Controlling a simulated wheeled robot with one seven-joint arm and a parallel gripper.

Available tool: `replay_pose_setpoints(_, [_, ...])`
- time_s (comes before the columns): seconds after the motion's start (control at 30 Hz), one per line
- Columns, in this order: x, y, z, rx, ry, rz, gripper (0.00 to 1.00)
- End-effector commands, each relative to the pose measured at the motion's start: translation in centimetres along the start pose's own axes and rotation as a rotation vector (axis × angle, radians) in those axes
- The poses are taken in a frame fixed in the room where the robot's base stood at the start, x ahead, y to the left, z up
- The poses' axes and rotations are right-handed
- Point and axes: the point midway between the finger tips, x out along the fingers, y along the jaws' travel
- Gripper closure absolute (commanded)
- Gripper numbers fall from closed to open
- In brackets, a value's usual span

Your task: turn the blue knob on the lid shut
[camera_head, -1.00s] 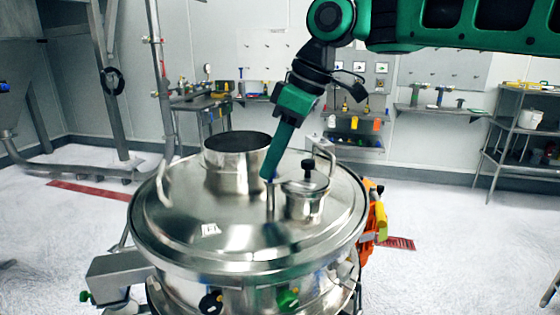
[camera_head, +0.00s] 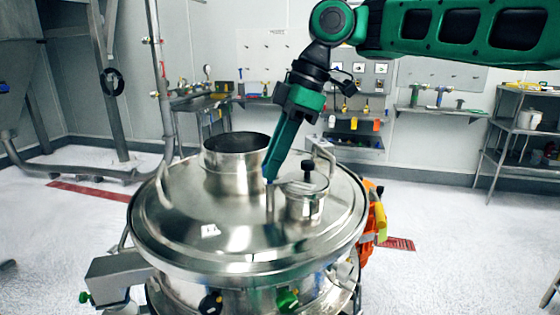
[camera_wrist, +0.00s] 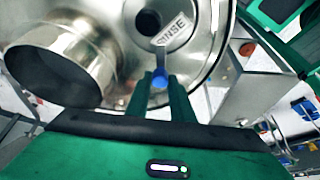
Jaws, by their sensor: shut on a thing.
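The round steel lid (camera_head: 200,240) of the sifter fills the middle of the head view. The blue knob (camera_wrist: 159,82) shows in the wrist view between my fingertips, beside a tag reading RINSE. In the head view only a bit of blue shows at the top of a thin steel post, at my fingertips. My gripper (camera_head: 270,178) reaches down from above and is shut on the knob; it also shows in the wrist view (camera_wrist: 161,88). The fingers hide part of the knob, so I cannot tell its exact turn.
A wide open steel pipe (camera_head: 232,160) stands on the lid left of my gripper. A capped steel port with a black knob (camera_head: 307,195) stands close on the right. A bent lid handle (camera_head: 322,150) is just behind.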

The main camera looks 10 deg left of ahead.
Motion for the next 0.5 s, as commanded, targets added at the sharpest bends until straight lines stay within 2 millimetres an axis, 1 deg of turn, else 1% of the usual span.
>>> replay_pose_setpoints(0.17, [0.04, 0.01, 0.05, 0.001, -0.001, -0.001, 1.00])
replay_pose_setpoints(0.2, [0.04, 0.01, 0.04, 0.001, -0.001, -0.001, 0.77])
replay_pose_setpoints(0.27, [0.04, 0.01, 0.04, 0.001, -0.001, -0.001, 0.63])
replay_pose_setpoints(0.3, [0.04, 0.00, 0.03, 0.001, -0.001, -0.001, 0.61])
replay_pose_setpoints(0.5, [0.03, -0.01, -0.01, 0.001, 0.000, 0.000, 0.61])
